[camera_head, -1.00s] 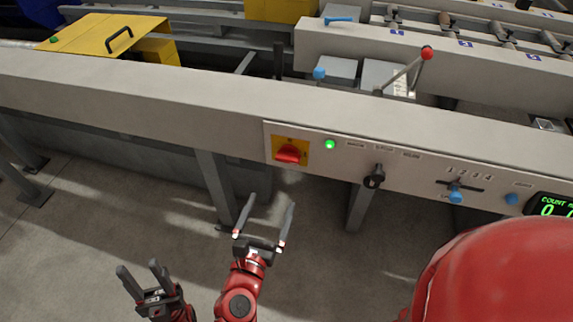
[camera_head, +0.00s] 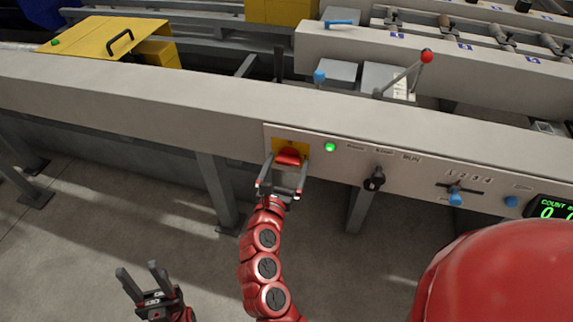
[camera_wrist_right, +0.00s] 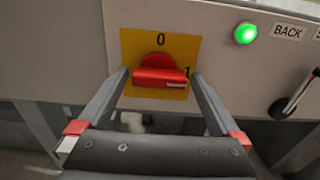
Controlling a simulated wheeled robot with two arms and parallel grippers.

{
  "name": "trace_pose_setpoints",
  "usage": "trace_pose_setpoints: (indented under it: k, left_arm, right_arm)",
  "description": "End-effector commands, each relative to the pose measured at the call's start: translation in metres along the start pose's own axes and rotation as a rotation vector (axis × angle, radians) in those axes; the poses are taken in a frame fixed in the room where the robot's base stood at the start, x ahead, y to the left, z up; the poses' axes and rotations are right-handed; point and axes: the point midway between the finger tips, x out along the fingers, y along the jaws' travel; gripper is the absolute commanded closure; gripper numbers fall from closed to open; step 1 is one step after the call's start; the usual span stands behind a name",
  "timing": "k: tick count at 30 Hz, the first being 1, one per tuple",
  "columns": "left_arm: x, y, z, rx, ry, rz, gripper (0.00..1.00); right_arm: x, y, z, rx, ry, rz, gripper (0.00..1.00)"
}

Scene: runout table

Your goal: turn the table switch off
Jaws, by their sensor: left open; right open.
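The table switch is a red rotary knob (camera_head: 289,156) on a yellow plate on the table's front panel. In the right wrist view the red knob (camera_wrist_right: 160,76) lies crosswise, its white mark toward the "1" at right; a "0" is at the top of the yellow plate (camera_wrist_right: 185,46). My right gripper (camera_head: 288,164) is open in front of the switch, its fingers on either side of the knob; I cannot tell whether they touch it. It also shows in the right wrist view (camera_wrist_right: 160,80). My left gripper (camera_head: 139,278) is open and empty, low at the left.
A lit green lamp (camera_head: 330,147) is just right of the switch. Further right are a black selector knob (camera_head: 374,179), a slider with a blue handle (camera_head: 455,197) and a blue button (camera_head: 511,201). A red-balled lever (camera_head: 427,57) rises behind the panel.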

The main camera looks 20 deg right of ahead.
Motion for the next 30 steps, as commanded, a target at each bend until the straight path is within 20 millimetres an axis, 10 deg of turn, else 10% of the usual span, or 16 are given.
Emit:
trace_pose_setpoints:
  k: [3,16,30]
  left_arm:
    - [0.000,0.000,0.000,0.000,0.000,0.000,0.50]
    - [0.000,0.000,0.000,0.000,0.000,0.000,0.50]
    - [0.012,-0.001,-0.002,0.000,0.000,0.000,0.50]
  right_arm:
    - [0.000,0.000,0.000,0.000,0.000,0.000,0.00]
    - [-0.001,0.000,0.000,0.000,0.000,0.000,0.76]
    - [0.000,0.000,0.001,-0.127,0.004,-0.001,0.76]
